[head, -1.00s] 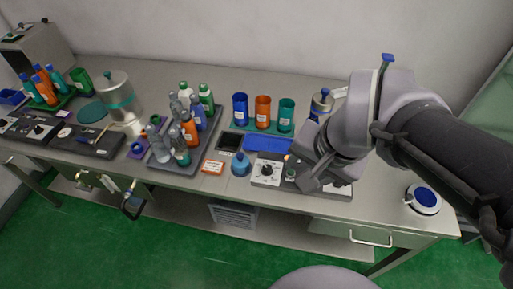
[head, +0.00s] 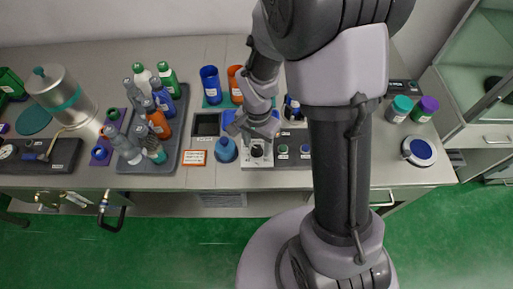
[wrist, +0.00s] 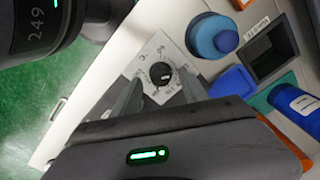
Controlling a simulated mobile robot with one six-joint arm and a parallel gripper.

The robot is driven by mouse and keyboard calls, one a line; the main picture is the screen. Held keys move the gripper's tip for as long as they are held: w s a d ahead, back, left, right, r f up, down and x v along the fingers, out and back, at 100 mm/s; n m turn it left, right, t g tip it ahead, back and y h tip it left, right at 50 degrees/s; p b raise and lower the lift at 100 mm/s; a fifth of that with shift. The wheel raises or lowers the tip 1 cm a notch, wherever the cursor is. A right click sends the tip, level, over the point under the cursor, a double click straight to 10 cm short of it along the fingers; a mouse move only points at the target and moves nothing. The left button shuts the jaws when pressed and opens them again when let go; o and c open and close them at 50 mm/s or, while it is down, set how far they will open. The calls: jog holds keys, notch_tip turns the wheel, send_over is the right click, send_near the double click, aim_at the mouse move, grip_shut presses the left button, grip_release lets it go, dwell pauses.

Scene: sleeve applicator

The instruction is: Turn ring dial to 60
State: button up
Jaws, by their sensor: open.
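The ring dial is a black knob (head: 257,151) with a printed scale around it on a white panel at the front of the bench. In the wrist view the knob (wrist: 161,74) has a white pointer mark; the scale numbers are too small to read surely. My gripper (head: 251,132) is above and just behind the dial in the head view. In the wrist view its two grey fingers are apart, one on each side of the knob in the picture, and nothing is between them. I cannot tell how high the fingertips are above the panel.
A grey tray of bottles (head: 177,140) is farther left. A blue and an orange cup (head: 211,85) stand behind.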

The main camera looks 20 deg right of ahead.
jog(key=shift+f, duration=0.85)
grip_shut()
